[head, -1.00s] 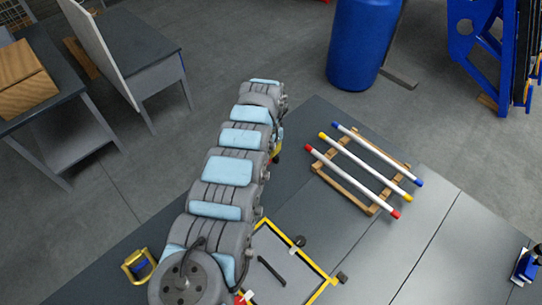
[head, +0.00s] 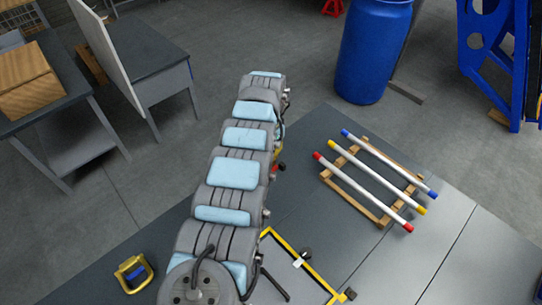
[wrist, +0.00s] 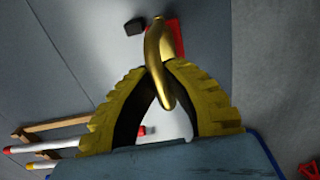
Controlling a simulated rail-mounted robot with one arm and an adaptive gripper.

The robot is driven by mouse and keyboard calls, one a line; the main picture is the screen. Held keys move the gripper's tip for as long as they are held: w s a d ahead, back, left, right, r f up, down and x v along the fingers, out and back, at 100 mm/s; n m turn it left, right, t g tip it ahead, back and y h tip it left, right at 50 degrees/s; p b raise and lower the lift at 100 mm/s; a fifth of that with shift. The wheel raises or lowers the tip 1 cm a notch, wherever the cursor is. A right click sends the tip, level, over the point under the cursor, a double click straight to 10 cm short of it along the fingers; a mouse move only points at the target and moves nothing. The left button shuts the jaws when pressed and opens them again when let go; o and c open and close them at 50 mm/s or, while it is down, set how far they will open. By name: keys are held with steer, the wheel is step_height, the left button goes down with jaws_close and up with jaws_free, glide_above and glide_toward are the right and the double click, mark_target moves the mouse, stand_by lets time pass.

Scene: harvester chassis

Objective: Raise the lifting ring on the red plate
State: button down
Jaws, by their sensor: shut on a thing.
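My gripper (wrist: 158,72) is shut on the gold lifting ring (wrist: 155,45) in the wrist view. The ring shows nearly edge-on, and its near end hangs down between the two yellow ribbed fingers. Part of the red plate (wrist: 179,36) shows just behind and to the right of the ring. The ring's exact tilt is hard to tell. In the head view my arm hides the gripper and the ring. A small red patch (head: 281,168) shows beside the arm there, perhaps the plate.
A yellow ring with a blue part (head: 134,273) sits at the table's left edge. A wooden rack (head: 374,213) holds white rods with coloured ends. A yellow frame (head: 305,262) lies near my arm. A small black block (wrist: 135,26) is near the red plate.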

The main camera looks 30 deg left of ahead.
steer(key=shift+w+a+f+b, duration=0.2)
steer(key=shift+a+b, duration=0.1)
steer(key=shift+b, duration=0.7)
steer(key=shift+a+b, duration=0.3)
steer(key=shift+b, duration=0.7)
steer(key=shift+w+a+b, duration=0.1)
steer(key=shift+b, duration=0.5)
steer(key=shift+a+r+b, duration=0.1)
steer(key=shift+r+b, duration=0.2)
steer(key=shift+b, duration=0.15)
steer(key=c, duration=1)
jaws_free()
steer(key=shift+o, duration=0.2)
step_height(320, 180, up, 7)
steer(key=p, duration=0.3)
